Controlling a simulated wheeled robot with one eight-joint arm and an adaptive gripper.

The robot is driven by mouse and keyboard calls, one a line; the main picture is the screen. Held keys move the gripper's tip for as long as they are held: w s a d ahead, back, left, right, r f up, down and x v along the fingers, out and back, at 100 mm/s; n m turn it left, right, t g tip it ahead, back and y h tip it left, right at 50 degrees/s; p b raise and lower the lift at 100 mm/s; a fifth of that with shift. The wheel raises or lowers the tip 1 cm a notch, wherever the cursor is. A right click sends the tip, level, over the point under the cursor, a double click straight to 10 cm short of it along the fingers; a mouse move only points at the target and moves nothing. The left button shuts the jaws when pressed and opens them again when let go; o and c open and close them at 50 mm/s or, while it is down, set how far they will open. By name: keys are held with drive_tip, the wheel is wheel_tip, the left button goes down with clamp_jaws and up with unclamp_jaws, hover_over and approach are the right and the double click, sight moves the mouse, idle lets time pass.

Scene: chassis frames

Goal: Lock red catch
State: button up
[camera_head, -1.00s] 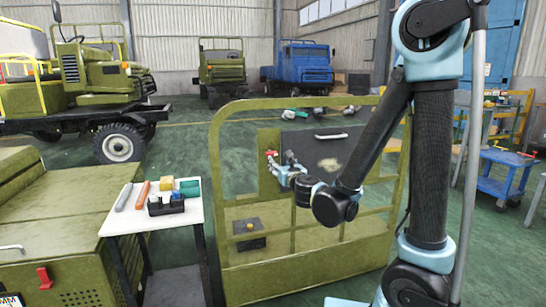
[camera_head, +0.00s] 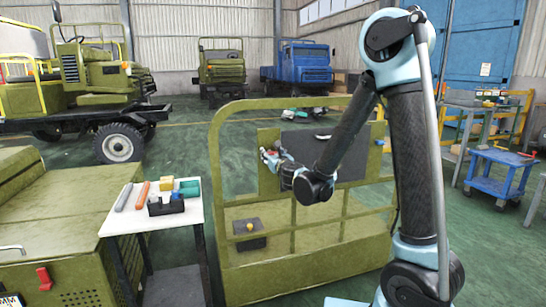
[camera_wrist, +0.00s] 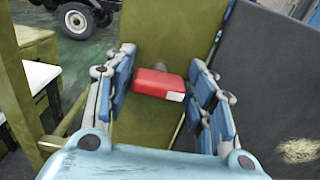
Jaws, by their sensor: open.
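The red catch (camera_wrist: 157,83) is a small red block with a pale patch at one end, on the narrow green panel (camera_wrist: 150,125) in the wrist view. In the head view it is mostly hidden by the gripper. My gripper (camera_wrist: 161,75) is open, with its blue-grey padded fingers on either side of the catch. The left finger is very close to the catch's left end; I cannot tell if they touch. In the head view my gripper (camera_head: 270,160) is at the green panel's left part, beside the dark board.
The olive frame (camera_head: 300,262) surrounds the panel, with rails near my arm. A dark board (camera_wrist: 275,85) adjoins the panel. A small white table (camera_head: 145,220) with tools is at left. Another red handle (camera_head: 44,278) is on the olive machine. A blue cart (camera_head: 497,185) is at right.

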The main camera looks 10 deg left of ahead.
drive_tip(key=c, duration=0.8)
drive_tip(key=shift+m, duration=0.3)
drive_tip(key=m, duration=0.4)
drive_tip(key=shift+d+m, duration=0.15)
drive_tip(key=shift+m, duration=0.15)
drive_tip(key=m, duration=0.4)
drive_tip(key=shift+w+m, duration=0.1)
drive_tip(key=shift+m, duration=0.2)
drive_tip(key=shift+o, duration=0.2)
drive_tip(key=m, duration=0.5)
drive_tip(key=shift+d, duration=0.1)
drive_tip(key=shift+f+m, duration=0.1)
drive_tip(key=shift+m, duration=1.5)
drive_tip(key=shift+c, duration=0.2)
